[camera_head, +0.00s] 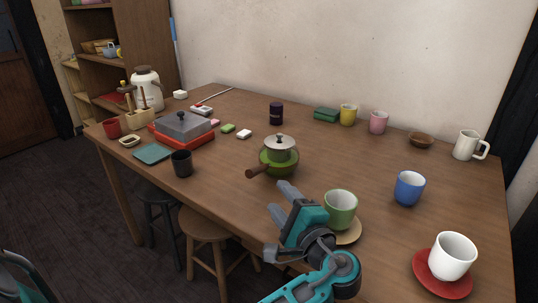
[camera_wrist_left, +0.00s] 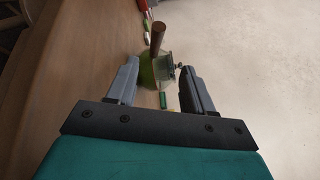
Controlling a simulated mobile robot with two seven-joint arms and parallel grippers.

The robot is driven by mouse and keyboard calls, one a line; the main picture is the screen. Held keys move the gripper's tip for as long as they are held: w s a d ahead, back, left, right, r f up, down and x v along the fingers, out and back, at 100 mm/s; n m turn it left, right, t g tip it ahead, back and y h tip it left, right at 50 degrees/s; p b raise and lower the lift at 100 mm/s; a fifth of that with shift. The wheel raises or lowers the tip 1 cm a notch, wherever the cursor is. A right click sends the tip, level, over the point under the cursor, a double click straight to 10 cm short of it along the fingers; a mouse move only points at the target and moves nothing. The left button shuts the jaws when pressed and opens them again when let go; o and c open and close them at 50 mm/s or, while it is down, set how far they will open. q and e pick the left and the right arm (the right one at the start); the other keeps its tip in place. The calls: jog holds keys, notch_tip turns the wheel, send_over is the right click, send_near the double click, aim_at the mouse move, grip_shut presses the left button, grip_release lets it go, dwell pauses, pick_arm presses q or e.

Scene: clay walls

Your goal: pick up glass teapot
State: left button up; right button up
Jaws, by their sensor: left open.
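The glass teapot (camera_head: 281,154) stands upright near the middle of the table, with a silvery lid, a brown side handle and green at its lower part. I cannot tell whether the green is the pot or a stand under it. My left gripper (camera_head: 281,198) is open and empty, in front of the teapot and apart from it. In the left wrist view the teapot (camera_wrist_left: 163,70) shows ahead, between and beyond the two fingers, with its handle pointing up. My right gripper is not in view.
A green cup (camera_head: 341,208) on a tan saucer stands close right of my left gripper. A black cup (camera_head: 181,164) and a grill with a red base (camera_head: 183,140) are to the left. A blue cup (camera_head: 409,188) is farther right. Stools (camera_head: 205,228) stand below the front edge.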

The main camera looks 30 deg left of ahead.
aim_at(258, 173)
pick_arm(q)
jog(key=shift+w+a, duration=0.3)
jog(key=shift+a, duration=0.25)
jog(key=b+x, duration=0.1)
jog(key=x, duration=0.4)
jog(key=shift+w+a, duration=0.2)
jog(key=shift+a, duration=0.1)
jog(key=shift+w+a, duration=0.3)
jog(key=shift+a, duration=0.15)
jog(key=x, duration=0.1)
jog(key=b+x, duration=0.1)
jog(key=x, duration=0.1)
jog(key=b+x, duration=0.1)
jog(key=x, duration=0.1)
jog(key=shift+w+f, duration=0.1)
jog(key=shift+f, duration=0.3)
grip_shut()
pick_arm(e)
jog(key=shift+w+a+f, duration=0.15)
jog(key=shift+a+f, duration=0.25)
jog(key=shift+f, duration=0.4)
pick_arm(q)
jog(key=shift+r, duration=0.1)
